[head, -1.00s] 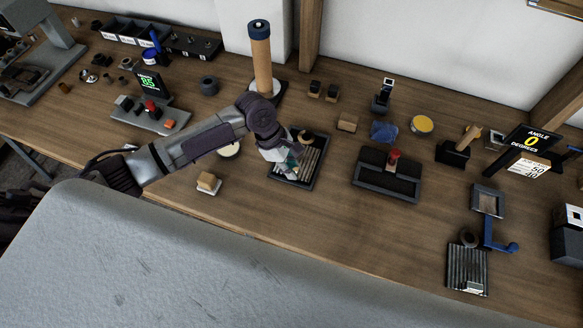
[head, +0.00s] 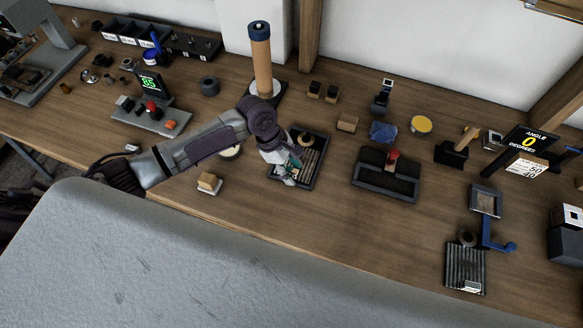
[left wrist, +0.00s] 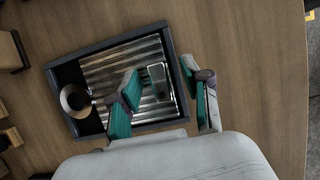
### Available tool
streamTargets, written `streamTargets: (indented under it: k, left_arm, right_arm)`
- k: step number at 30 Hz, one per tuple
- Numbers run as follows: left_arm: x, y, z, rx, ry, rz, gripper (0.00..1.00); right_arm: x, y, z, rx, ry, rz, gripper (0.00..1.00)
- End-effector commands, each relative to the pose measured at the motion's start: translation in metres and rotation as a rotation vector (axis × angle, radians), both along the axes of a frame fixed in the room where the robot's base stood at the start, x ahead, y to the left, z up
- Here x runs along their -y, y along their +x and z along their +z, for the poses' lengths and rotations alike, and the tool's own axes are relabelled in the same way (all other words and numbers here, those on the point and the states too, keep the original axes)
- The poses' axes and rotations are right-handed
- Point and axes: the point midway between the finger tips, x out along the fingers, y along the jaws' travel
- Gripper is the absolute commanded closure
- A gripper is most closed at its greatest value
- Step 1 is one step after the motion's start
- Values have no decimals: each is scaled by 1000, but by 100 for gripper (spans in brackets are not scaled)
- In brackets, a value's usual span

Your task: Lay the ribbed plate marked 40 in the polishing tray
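A ribbed metal plate (head: 310,160) lies flat in a dark-rimmed tray (head: 322,170) on the bench. The left wrist view also shows the plate (left wrist: 105,68) inside the tray's rim (left wrist: 68,56). A small grey block or tab (left wrist: 158,82) sits on its ribs. No mark on it is readable. My left gripper (head: 290,174) is low over the tray's near left part. Its green-padded fingers stand apart with nothing clearly held between them (left wrist: 160,88); whether they touch the plate is unclear. My right gripper is out of view.
A round ring (left wrist: 75,101) sits at the tray's end beside the plate. Another ribbed plate (head: 464,265) with a small label lies at the right, near a blue crank (head: 495,240). A black tray with a red knob (head: 393,156) stands between. Bare bench separates them.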

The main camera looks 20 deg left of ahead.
Motion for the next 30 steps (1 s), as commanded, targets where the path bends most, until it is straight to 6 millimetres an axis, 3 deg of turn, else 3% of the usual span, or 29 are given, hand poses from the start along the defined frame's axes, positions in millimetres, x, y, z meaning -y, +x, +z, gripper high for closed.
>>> streamTargets:
  k: [8, 21, 30]
  left_arm:
    - [-3, 0, 5, -2, 1, 0, 52]
    - [-36, 1, 85, 4, 1, -1, 52]
    - [-46, 1, 110, 0, 0, 1, 52]
  right_arm:
    - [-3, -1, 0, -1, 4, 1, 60]
    - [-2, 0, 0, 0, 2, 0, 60]
    - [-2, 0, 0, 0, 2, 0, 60]
